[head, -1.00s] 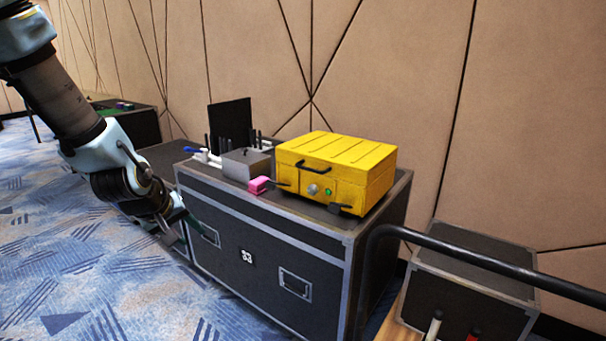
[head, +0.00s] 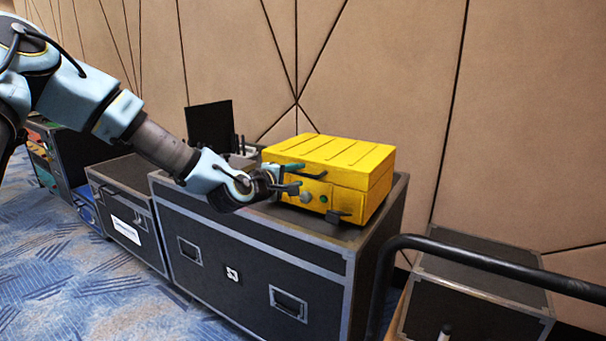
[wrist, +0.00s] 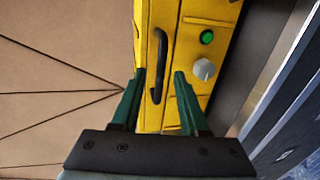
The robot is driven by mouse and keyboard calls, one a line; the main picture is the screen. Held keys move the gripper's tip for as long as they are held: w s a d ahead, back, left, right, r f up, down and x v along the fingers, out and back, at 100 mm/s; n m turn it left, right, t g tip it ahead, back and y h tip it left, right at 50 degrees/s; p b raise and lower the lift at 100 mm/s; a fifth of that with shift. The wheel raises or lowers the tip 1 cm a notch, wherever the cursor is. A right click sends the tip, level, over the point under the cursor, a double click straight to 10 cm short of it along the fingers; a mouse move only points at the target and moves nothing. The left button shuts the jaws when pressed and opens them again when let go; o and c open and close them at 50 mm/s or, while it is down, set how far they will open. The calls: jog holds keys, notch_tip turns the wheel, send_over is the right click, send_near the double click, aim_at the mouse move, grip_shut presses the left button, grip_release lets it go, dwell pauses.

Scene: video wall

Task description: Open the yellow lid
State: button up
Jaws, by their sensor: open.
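A yellow box with a ribbed yellow lid (head: 335,155) stands on a black case and appears shut. Its front has a black handle (wrist: 159,65), a green button (wrist: 207,37) and a grey knob (wrist: 204,69). In the head view the handle is partly hidden by my gripper (head: 293,178), which is at the left part of the box front. In the wrist view my gripper (wrist: 159,75) is open, its green fingers on either side of the near end of the handle. I cannot tell whether they touch it.
The black case (head: 253,240) with grey edges bears the box. A dark flat screen (head: 210,126) stands behind my arm. A black rail (head: 480,258) and another dark case (head: 480,285) are at the right. The panelled wall (head: 400,80) is close behind.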

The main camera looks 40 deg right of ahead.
aim_at(302, 174)
jog(key=shift+x, duration=1.75)
grip_shut()
